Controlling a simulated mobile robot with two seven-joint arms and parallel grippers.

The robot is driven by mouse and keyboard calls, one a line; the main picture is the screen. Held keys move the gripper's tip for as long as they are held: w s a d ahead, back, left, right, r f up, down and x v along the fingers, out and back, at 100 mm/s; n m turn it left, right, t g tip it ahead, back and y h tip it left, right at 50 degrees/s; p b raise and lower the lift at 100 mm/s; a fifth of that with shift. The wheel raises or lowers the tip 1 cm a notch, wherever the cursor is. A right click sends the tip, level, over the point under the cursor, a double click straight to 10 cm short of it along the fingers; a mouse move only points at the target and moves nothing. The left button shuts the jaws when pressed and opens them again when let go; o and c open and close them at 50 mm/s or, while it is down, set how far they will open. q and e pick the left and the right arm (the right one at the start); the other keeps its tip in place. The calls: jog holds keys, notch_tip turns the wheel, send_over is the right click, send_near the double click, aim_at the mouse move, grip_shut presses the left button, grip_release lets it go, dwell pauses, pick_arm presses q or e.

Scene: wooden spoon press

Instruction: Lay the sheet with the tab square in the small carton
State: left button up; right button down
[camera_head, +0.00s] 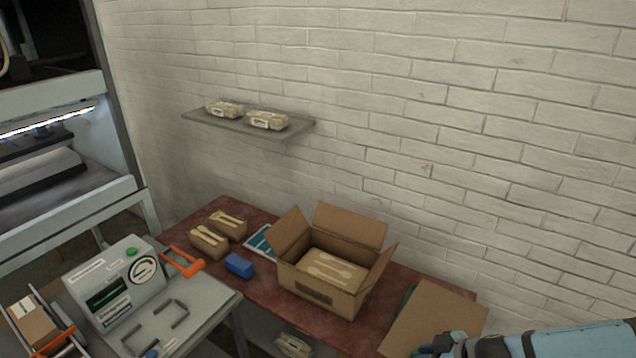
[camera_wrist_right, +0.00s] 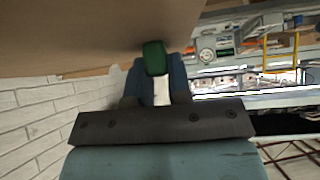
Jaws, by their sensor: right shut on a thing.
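My right gripper (camera_head: 446,345) is at the lower right of the head view, shut on a brown cardboard sheet (camera_head: 436,312) at its edge. In the right wrist view the green tab (camera_wrist_right: 154,58) of the sheet (camera_wrist_right: 75,35) sits between the two fingers (camera_wrist_right: 157,82). The sheet is tilted, to the right of the open carton (camera_head: 316,291) and apart from it. The carton stands on the red table with its flaps spread out. A layer of wooden spoons (camera_head: 335,268) shows inside it. My left gripper is not in view.
On the red table (camera_head: 262,292) are two small boxes of wooden cutlery (camera_head: 208,241), a blue block (camera_head: 238,264) and a blue-and-white card (camera_head: 259,241). A grey machine (camera_head: 118,283) stands at the left. A wall shelf (camera_head: 240,124) holds two packs. Something green (camera_head: 410,292) shows behind the sheet.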

jog(key=a+r+m+t+h, duration=0.2)
jog(key=a+r+m, duration=0.2)
jog(key=a+r, duration=0.4)
jog(key=s+d+r+m+t+h, duration=0.1)
jog(key=s+d+r+m+h, duration=0.2)
jog(key=d+r+m+h, duration=0.2)
jog(key=d+r+m, duration=0.1)
jog(key=d+r, duration=0.2)
jog(key=shift+d+m+t, duration=0.2)
jog(key=shift+m+t, duration=0.1)
jog(key=shift+s+d, duration=0.1)
jog(key=shift+d, duration=0.05)
dwell(0.5)
